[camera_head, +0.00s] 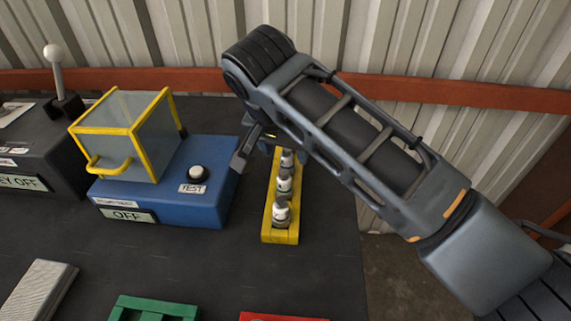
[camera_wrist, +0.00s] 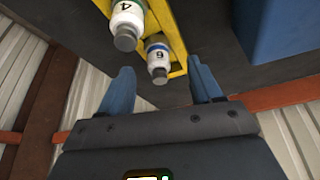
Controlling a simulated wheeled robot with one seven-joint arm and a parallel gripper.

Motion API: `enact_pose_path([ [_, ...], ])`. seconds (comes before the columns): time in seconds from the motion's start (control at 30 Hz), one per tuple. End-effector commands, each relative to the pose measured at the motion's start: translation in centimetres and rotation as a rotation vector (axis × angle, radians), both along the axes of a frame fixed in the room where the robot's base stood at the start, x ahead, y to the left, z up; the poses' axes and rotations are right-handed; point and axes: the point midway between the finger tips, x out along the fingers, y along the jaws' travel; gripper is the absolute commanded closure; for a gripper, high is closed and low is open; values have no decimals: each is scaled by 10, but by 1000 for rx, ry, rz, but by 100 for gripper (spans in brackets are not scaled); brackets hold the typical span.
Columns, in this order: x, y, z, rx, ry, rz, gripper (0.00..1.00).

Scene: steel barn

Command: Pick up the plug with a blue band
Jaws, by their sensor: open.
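In the wrist view a white plug marked 6 with a blue band (camera_wrist: 157,58) sits in the yellow rack (camera_wrist: 172,32), near the rack's end. My gripper (camera_wrist: 161,84) is open, with one finger on each side of this plug's line and the plug's grey tip toward the gap. No contact shows. Beside it is a plug marked 4 with a green band (camera_wrist: 127,20). In the head view the yellow rack (camera_head: 280,237) holds a row of white plugs, and my gripper (camera_head: 250,148) is at its far end, partly hidden by my arm. Bands are too small to tell there.
A blue box (camera_head: 205,212) with a TEST button (camera_head: 197,173) and a yellow-framed clear cover (camera_head: 125,135) stands left of the rack. A green tray (camera_head: 150,307) and a red item (camera_head: 280,316) lie at the front. A corrugated wall with an orange rail (camera_head: 440,92) is behind.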

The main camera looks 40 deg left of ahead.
Motion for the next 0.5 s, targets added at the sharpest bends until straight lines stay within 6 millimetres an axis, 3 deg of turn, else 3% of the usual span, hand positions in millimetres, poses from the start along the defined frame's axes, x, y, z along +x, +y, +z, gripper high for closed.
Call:
enact_pose_path([
  [0.2,10,2,-27,-2,1,1,36],
  [0.5,12,3,-33,1,0,1,36],
])
